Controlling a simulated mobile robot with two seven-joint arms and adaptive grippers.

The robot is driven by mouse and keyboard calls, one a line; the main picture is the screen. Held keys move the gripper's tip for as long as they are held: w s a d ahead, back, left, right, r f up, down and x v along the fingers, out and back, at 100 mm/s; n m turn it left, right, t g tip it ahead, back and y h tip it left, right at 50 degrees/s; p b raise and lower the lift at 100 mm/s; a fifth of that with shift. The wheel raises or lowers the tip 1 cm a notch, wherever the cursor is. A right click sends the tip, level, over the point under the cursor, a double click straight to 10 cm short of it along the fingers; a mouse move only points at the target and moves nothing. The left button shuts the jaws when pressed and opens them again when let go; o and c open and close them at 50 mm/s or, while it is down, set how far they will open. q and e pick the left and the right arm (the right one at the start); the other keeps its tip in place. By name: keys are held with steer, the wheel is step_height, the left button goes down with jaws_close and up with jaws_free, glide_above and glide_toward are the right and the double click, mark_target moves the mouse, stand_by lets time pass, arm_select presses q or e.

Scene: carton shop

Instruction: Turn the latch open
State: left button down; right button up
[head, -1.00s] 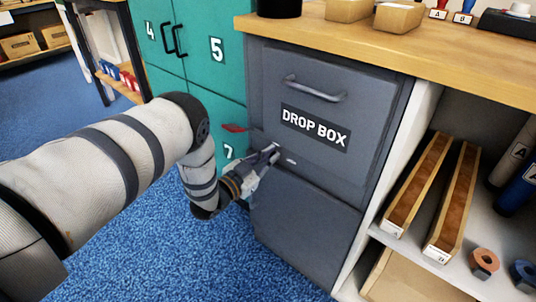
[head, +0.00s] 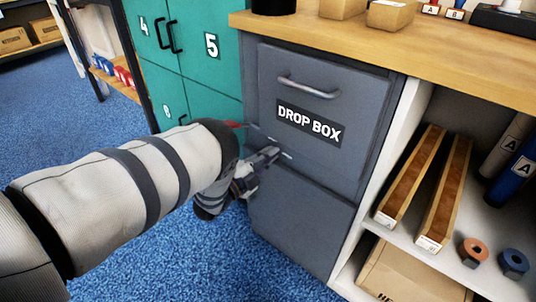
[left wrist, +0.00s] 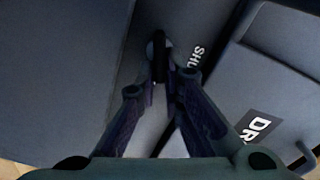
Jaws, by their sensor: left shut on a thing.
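The grey drop box (head: 320,165) stands under the wooden counter, with a handle (head: 308,87) and a "DROP BOX" label on its upper door. My left gripper (head: 270,155) is at the left side of its front, near the seam between the upper and lower panels. In the left wrist view the dark latch (left wrist: 160,55) lies between the tips of my left gripper (left wrist: 161,82), which is shut on it. A partly covered label starting "SHU" (left wrist: 197,58) is to the right of the latch. In the head view the gripper hides the latch. My right gripper is out of view.
Teal lockers (head: 205,75) stand left of the drop box; a red piece on them is mostly behind my arm. Open shelves (head: 400,225) with long boxes and tape rolls are on the right. The blue floor (head: 150,262) in front is clear.

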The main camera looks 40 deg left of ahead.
arm_select(q)
steer(key=shift+d+f+m, duration=0.1)
steer(key=shift+f+m, duration=0.1)
steer(key=shift+m, duration=1.7)
steer(key=shift+w+m, duration=0.1)
steer(key=shift+m, duration=0.2)
steer(key=c, duration=1.7)
jaws_free()
steer(key=shift+f, duration=0.1)
steer(key=s, duration=0.8)
steer(key=s+a, duration=0.1)
steer(key=s, duration=0.3)
